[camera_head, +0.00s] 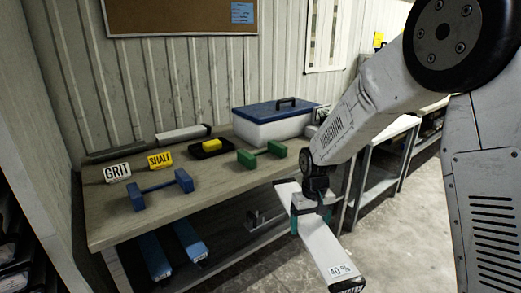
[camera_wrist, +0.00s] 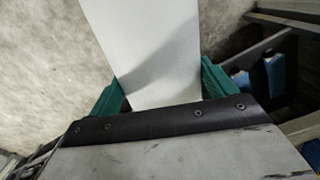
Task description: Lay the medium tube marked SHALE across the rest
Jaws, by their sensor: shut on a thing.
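My gripper (camera_head: 311,214) is shut on a long white tube (camera_head: 325,250), with one teal finger on each side of it. The tube has a dark end cap and a "40 %" label at its near end. It is held in front of the bench, clear of its top, and slants down toward the camera. In the wrist view the tube (camera_wrist: 145,45) runs up between the fingers. A blue rest (camera_head: 160,189) with two end blocks stands on the bench near the yellow SHALE card (camera_head: 160,160). A similar green rest (camera_head: 262,155) stands further right. No SHALE marking is readable on the held tube.
The bench (camera_head: 215,193) also bears a white GRIT card (camera_head: 117,172), a black tray (camera_head: 197,153) with a yellow block, another pale tube (camera_head: 183,134) at the back, and a blue-lidded box (camera_head: 270,128). Blue tubes (camera_head: 189,240) lie on the lower shelf.

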